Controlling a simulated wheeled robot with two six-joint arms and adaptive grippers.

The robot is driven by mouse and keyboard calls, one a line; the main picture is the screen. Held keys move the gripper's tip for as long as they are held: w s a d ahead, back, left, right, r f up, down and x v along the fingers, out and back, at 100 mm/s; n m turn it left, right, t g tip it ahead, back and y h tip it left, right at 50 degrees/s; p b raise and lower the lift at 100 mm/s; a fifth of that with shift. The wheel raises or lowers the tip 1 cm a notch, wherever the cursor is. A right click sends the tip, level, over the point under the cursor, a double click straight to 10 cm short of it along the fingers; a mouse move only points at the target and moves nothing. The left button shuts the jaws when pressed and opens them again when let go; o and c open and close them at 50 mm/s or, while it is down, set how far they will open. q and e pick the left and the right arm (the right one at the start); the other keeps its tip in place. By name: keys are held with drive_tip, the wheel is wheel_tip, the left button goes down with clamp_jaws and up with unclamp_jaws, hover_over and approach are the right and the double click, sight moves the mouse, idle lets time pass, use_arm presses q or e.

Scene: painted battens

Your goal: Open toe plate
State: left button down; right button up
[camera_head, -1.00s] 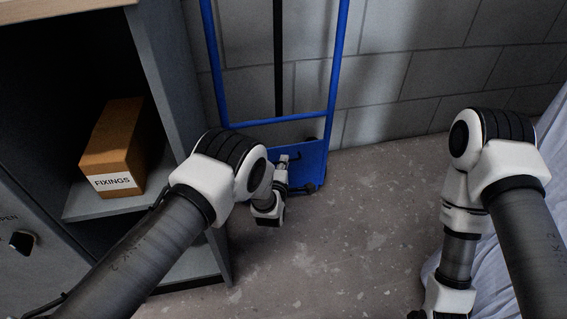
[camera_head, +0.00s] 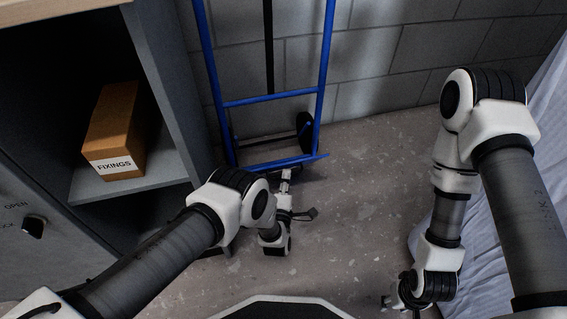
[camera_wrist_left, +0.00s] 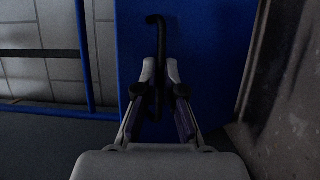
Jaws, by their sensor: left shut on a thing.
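The blue hand truck (camera_head: 321,85) stands against the block wall. Its blue toe plate (camera_head: 258,166) shows nearly edge-on at the foot of the frame, swung down from the upright bars. In the left wrist view the flat blue plate (camera_wrist_left: 215,60) fills the middle, with a black hooked handle (camera_wrist_left: 155,22) on it. My left gripper (camera_head: 286,175) is at the plate; in the wrist view its fingers (camera_wrist_left: 160,68) are closed around the handle. My right gripper (camera_head: 390,302) hangs low at the right, away from the truck; its jaw opening is unclear.
A grey cabinet (camera_head: 165,75) stands at the left, with a brown FIXINGS box (camera_head: 118,125) on its shelf. A pale sheet (camera_head: 500,262) hangs or lies at the right. The speckled concrete floor (camera_head: 350,200) is clear between them.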

use_arm(q)
drive_tip(key=shift+s+f, duration=0.35)
drive_tip(key=shift+f, duration=0.25)
drive_tip(key=c, duration=1.3)
unclamp_jaws()
drive_tip(key=shift+f, duration=0.15)
drive_tip(key=shift+w, duration=0.1)
drive_tip(key=shift+d+r, duration=0.1)
drive_tip(key=shift+r, duration=0.1)
